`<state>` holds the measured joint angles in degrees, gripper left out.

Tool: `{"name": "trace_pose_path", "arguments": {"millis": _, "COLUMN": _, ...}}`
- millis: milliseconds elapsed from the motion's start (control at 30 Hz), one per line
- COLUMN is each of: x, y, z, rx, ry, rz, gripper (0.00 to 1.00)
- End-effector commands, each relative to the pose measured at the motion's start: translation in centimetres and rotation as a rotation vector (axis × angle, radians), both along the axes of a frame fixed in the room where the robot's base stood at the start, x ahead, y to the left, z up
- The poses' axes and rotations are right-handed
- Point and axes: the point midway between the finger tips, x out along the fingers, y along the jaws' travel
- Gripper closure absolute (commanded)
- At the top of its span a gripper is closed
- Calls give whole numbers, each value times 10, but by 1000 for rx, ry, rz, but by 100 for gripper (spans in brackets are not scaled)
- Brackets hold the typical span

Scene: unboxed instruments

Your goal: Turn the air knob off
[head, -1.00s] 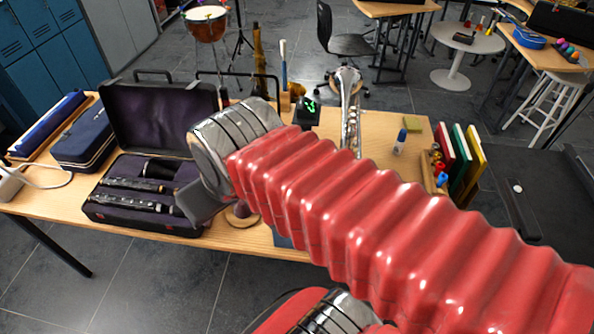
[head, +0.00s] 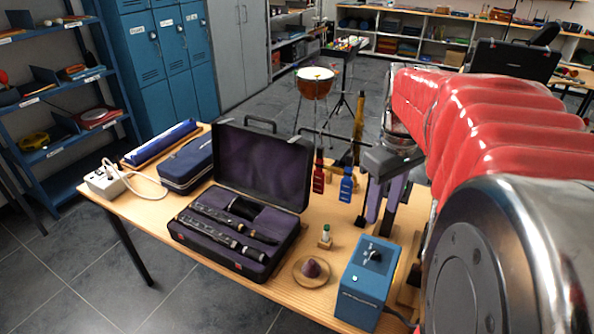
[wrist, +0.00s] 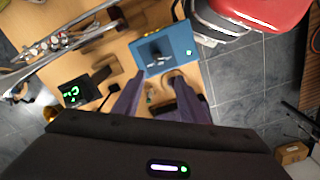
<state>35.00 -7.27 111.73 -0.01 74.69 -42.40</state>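A blue box (head: 366,287) stands near the front edge of the table. My gripper (head: 379,226) points down above and behind the box in the head view. Its two purple fingers are apart and empty in the wrist view (wrist: 159,80). They appear clear of the knob. The knob's exact setting is too small to tell.
An open black clarinet case (head: 240,210) lies left of the box. A small bottle (head: 325,235) and a round wooden stand (head: 314,272) are between them. In the wrist view, a silver instrument (wrist: 60,42) and a tuner with green display (wrist: 74,93) lie left.

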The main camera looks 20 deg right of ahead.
Motion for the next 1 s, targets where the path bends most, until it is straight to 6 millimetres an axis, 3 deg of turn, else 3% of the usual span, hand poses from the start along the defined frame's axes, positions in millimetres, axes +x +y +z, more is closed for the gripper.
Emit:
{"name": "trace_pose_path", "arguments": {"millis": 133, "x": -1, "y": -10, "z": -1, "rx": 9, "ry": 13, "rz": 4, "gripper": 62}}
{"name": "trace_pose_path", "arguments": {"millis": 567, "x": -2, "y": -9, "z": -6, "rx": 9, "ry": 13, "rz": 3, "gripper": 62}}
{"name": "trace_pose_path", "arguments": {"millis": 1000, "x": -2, "y": -9, "z": -63, "rx": 11, "ry": 16, "rz": 2, "gripper": 62}}
